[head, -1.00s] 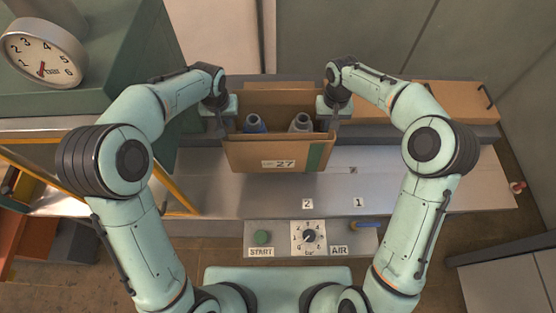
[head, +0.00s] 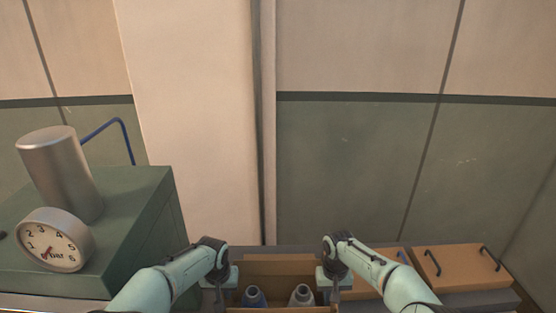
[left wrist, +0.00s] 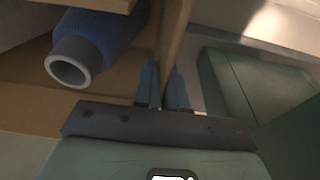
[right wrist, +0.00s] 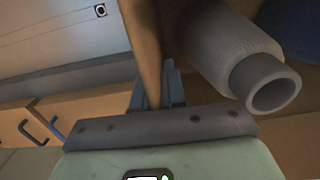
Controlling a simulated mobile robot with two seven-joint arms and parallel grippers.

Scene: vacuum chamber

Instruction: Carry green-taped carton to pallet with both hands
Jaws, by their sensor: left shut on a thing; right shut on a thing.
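The open brown carton (head: 280,266) is at the bottom of the head view, cut off by the lower edge. Its front face and tape are out of view. A blue bottle (head: 253,297) and a grey bottle (head: 301,295) stand inside. My left gripper (head: 222,290) is shut on the carton's left wall, and my right gripper (head: 335,290) is shut on its right wall. The left wrist view shows the fingers around the wall (left wrist: 172,35) beside the blue bottle (left wrist: 80,45). The right wrist view shows the wall (right wrist: 143,40) beside the grey bottle (right wrist: 235,55).
A green cabinet (head: 140,225) with a bar gauge (head: 52,240) and a metal cylinder (head: 58,170) stands at the left. A brown panel with dark handles (head: 465,265) is at the right. A pale and green wall (head: 360,170) fills the background. The floor is out of view.

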